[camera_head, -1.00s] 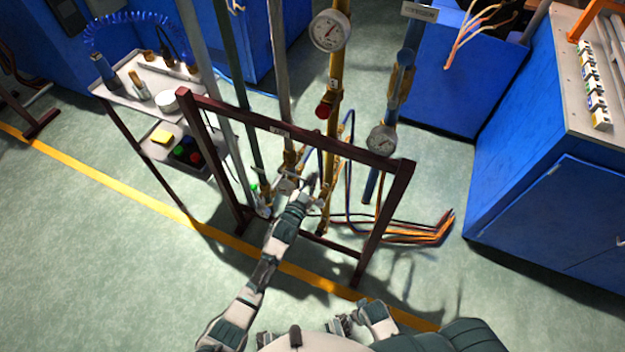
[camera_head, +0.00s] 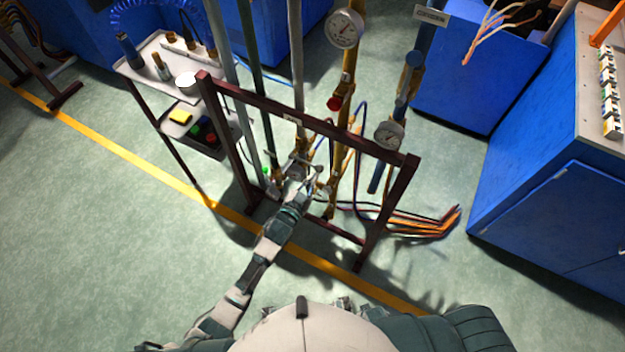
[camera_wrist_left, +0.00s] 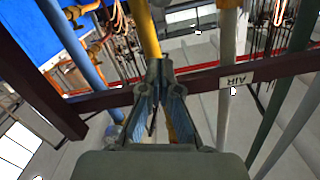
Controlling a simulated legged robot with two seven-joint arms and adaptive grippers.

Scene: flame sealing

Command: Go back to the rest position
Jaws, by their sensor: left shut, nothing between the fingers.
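My left gripper (camera_head: 308,180) reaches into the dark red pipe frame (camera_head: 290,118), close to the pipe fittings at its lower middle. In the left wrist view its two fingers (camera_wrist_left: 160,68) are shut with nothing between them. The yellow pipe (camera_wrist_left: 146,28) passes behind the fingertips in that view; I cannot tell whether they touch it. The frame's top bar also shows there, with an AIR label (camera_wrist_left: 232,78). My right gripper does not show clearly in any view.
Gauges sit on the yellow pipe (camera_head: 345,75) and the blue pipe (camera_head: 402,95). A tool trolley (camera_head: 150,85) stands to the left. A blue cabinet (camera_head: 540,205) stands to the right. Hoses (camera_head: 420,228) lie right of the frame. The floor at the front left is clear.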

